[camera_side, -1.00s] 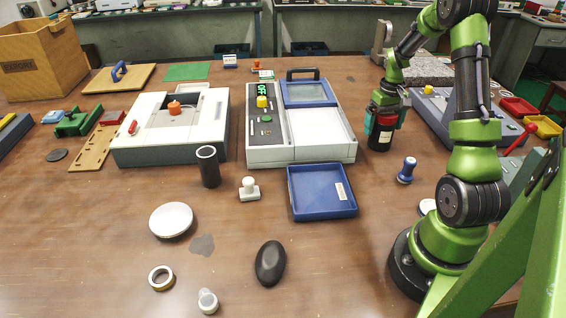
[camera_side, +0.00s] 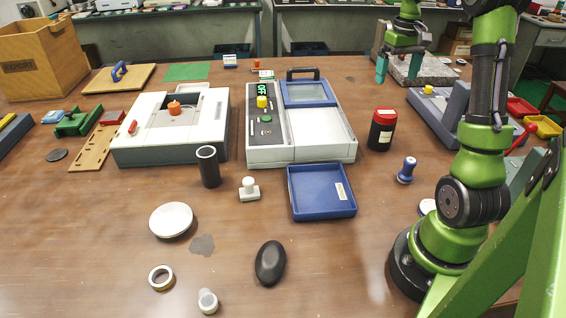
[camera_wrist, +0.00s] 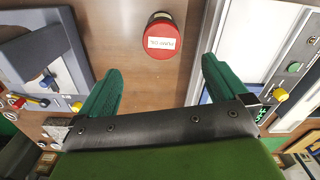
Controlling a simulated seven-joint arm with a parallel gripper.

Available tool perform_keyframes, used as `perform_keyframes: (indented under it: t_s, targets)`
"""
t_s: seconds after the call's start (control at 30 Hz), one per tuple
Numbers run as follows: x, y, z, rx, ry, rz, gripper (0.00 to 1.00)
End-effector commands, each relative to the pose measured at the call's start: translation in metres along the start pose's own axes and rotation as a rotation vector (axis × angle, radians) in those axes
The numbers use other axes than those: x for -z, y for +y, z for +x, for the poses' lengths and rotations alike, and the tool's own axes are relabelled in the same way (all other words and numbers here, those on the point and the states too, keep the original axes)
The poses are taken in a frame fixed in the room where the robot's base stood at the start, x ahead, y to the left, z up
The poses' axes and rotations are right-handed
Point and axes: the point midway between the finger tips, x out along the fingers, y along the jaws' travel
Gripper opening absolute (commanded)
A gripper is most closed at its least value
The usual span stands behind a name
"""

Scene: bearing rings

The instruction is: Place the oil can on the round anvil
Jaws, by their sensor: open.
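A black can with a red lid (camera_side: 382,130), which I take as the oil can, stands upright on the table right of the grey machine. In the wrist view its red top with a white label (camera_wrist: 161,36) lies ahead of and between my fingers, clear of both. My gripper (camera_side: 398,68) is open and empty, raised above and behind the can in the side view; its teal fingers (camera_wrist: 162,72) are spread wide. A white round disc (camera_side: 171,219) lies at the front left. It may be the round anvil, but I cannot be sure.
A grey machine with a screen (camera_side: 301,150) stands left of the can. A grey-purple stand (camera_side: 445,112) is to the right. A black cylinder (camera_side: 208,168) stands behind the disc.

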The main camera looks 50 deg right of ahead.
Motion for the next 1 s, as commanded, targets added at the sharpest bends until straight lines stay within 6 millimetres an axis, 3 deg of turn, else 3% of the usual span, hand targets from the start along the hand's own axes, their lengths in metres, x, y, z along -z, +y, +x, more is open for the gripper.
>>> perform_keyframes:
  t_s: [0.13,0.27,0.4,0.53,0.6,0.73,0.83,1.0]
  targets:
    - [-0.005,-0.032,-0.015,0.012,0.047,-0.027,1.00]
    - [-0.029,-0.102,-0.035,0.053,0.155,-0.079,1.00]
    - [-0.081,-0.185,-0.048,0.142,0.289,-0.139,1.00]
    - [-0.139,-0.239,-0.048,0.249,0.389,-0.179,1.00]
    - [-0.167,-0.258,-0.044,0.305,0.426,-0.195,1.00]
    - [-0.205,-0.276,-0.035,0.389,0.467,-0.207,1.00]
    - [-0.220,-0.282,-0.029,0.426,0.480,-0.208,1.00]
    - [-0.225,-0.284,-0.027,0.440,0.484,-0.205,1.00]
